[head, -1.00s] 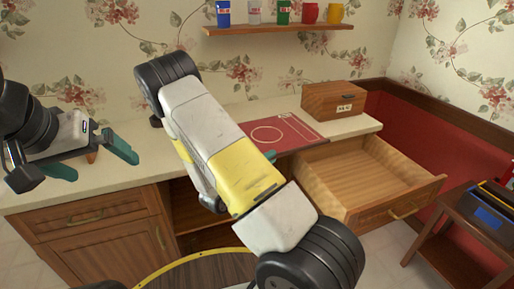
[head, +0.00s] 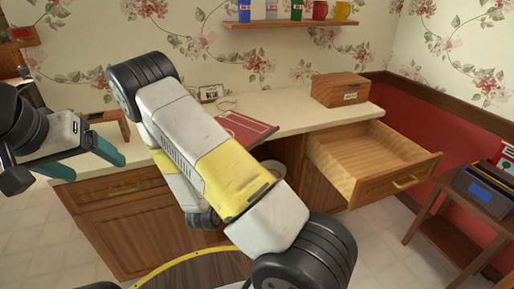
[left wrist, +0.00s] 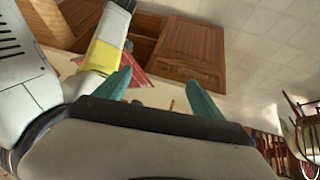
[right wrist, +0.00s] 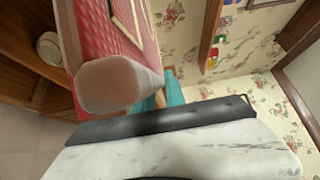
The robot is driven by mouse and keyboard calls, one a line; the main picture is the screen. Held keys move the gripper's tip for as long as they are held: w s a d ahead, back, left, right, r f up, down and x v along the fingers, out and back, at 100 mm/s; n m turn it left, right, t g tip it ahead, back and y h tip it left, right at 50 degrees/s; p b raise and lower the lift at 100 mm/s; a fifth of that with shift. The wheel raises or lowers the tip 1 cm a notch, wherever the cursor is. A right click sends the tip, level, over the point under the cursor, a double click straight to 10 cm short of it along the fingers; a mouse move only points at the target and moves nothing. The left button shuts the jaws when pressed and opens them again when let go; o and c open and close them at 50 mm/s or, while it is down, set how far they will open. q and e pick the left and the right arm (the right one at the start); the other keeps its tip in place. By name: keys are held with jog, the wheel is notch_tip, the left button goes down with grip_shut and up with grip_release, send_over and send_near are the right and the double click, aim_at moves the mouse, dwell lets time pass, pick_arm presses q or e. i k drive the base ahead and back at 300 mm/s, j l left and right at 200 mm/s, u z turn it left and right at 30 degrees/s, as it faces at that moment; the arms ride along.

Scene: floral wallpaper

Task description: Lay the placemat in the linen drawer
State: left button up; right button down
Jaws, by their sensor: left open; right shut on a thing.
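The red placemat (head: 240,128) with a pale outline shows beyond my right arm in the head view, at the counter's front edge. In the right wrist view the placemat (right wrist: 125,25) stands steeply tilted, and my right gripper (right wrist: 165,92) is shut on it. A pale rounded thing blurs the grip there; I cannot tell what it is. My right arm hides that gripper in the head view. The wooden drawer (head: 425,178) is pulled out at the right and looks empty. My left gripper (head: 92,165) is open and empty at the left, in front of the counter.
A labelled wooden box (head: 345,90) stands on the counter (head: 300,118) behind the drawer. A shelf (head: 290,22) with several cups is on the wall. A small side table (head: 450,225) with a dark bin (head: 485,190) stands at the right. An open cupboard bay lies left of the drawer.

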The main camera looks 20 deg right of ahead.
aim_at(365, 168)
jog(key=k+z, duration=0.1)
jog(key=z, duration=1)
